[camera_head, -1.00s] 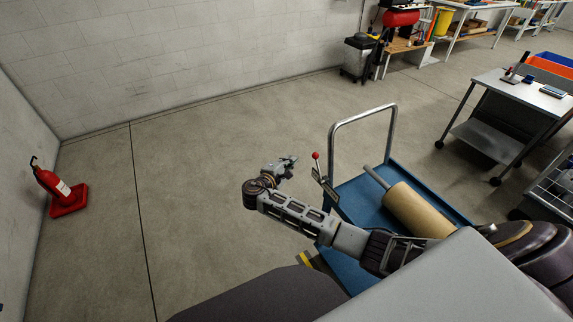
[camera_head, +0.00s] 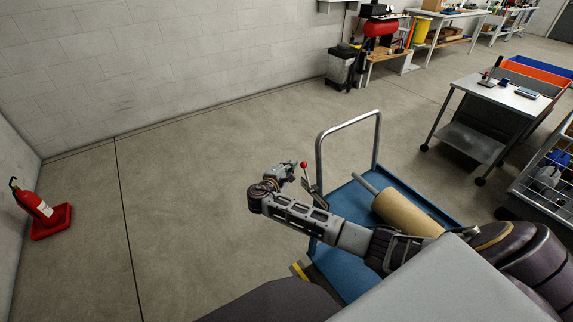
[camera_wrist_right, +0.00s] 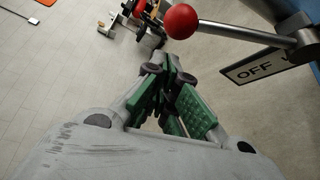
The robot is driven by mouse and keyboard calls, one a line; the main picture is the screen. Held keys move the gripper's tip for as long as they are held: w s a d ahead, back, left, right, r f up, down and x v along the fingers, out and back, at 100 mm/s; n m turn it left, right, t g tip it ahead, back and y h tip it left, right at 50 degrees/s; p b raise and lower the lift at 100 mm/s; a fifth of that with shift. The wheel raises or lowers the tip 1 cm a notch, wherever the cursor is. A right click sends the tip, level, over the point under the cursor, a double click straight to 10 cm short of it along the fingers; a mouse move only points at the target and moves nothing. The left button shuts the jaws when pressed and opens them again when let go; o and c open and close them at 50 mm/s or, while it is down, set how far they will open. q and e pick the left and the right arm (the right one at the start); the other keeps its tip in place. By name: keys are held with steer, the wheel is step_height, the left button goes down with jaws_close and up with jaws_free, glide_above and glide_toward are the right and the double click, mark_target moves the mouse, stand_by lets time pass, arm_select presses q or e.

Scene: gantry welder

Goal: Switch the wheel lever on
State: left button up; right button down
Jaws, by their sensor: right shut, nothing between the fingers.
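The wheel lever is a grey rod with a red ball knob (camera_head: 304,164), at the left edge of the blue cart. In the right wrist view, the red knob (camera_wrist_right: 181,21) is at the top and its rod runs right to a pivot. A plate reading "OFF" (camera_wrist_right: 258,68) sits under the rod. My right gripper (camera_head: 293,167) is just left of the knob in the head view. In the wrist view, its green-padded fingers (camera_wrist_right: 172,92) are closed together and empty, with the knob beyond their tips. I cannot tell whether they touch it. My left gripper is not in view.
The blue cart (camera_head: 345,208) has an upright metal handle (camera_head: 349,125) and carries a brown roll (camera_head: 405,212). A red fire extinguisher (camera_head: 33,205) stands at the left wall. A grey trolley table (camera_head: 497,98) is at the right. The floor left of the cart is clear.

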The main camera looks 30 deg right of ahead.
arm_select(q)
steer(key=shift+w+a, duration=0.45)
arm_select(e)
steer(key=shift+s+d+r, duration=0.2)
steer(key=shift+s, duration=0.45)
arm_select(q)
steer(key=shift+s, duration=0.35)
